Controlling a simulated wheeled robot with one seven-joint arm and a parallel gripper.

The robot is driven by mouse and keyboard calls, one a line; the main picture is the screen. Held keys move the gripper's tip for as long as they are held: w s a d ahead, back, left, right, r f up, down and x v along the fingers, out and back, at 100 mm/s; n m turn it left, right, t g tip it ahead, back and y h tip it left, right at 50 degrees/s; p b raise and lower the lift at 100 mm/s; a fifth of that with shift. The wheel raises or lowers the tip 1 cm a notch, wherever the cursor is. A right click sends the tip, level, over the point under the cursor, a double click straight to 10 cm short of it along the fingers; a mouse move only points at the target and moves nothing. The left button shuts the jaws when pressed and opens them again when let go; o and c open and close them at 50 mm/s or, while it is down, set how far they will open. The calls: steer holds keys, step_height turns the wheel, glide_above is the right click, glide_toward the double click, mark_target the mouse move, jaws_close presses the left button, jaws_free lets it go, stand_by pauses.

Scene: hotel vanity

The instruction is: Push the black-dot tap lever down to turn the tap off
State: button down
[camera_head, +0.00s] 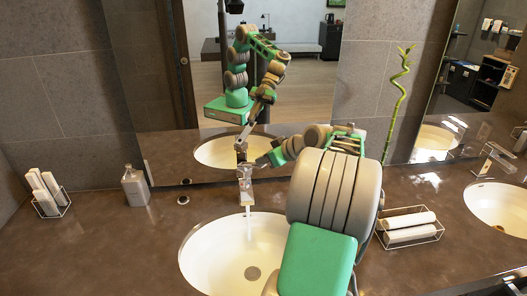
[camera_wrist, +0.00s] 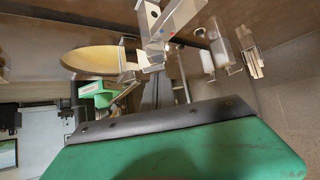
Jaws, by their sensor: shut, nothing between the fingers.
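The metal tap (camera_head: 246,187) stands behind the left basin in the head view, with water running from its spout. Its lever (camera_head: 243,170) is at the top; whether it is raised is hard to tell. The tap shows in the wrist view (camera_wrist: 163,42), where a pale metal piece with a dark dot (camera_wrist: 149,17) is at the top. My gripper (camera_head: 264,161) is shut and empty, just right of the tap's upper part. Contact with the lever cannot be made out. The fingertips are small in the head view and not clear in the wrist view.
The left basin (camera_head: 198,250) is below the tap. A soap bottle (camera_head: 135,187) and a rack of white rolls (camera_head: 50,204) stand to the left. A towel rack (camera_head: 410,237) and bamboo stalk (camera_head: 396,105) are to the right. The mirror (camera_head: 165,110) is close behind.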

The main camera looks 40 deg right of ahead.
step_height(320, 180, down, 7)
steer(key=s+t+b, duration=0.1)
steer(key=s+b, duration=0.1)
steer(key=b, duration=0.7)
steer(key=shift+s+r, duration=0.15)
steer(key=shift+s, duration=0.2)
steer(key=r+p, duration=0.1)
steer(key=r, duration=0.1)
steer(key=r+p, duration=0.2)
steer(key=r, duration=0.1)
steer(key=shift+d+r, duration=0.25)
steer(key=shift+r, duration=0.1)
steer(key=s+r+b, duration=0.2)
steer(key=s, duration=0.7)
steer(key=shift+s+d+r+t, duration=0.15)
steer(key=shift+s+d+t, duration=0.05)
steer(key=shift+d+t, duration=0.15)
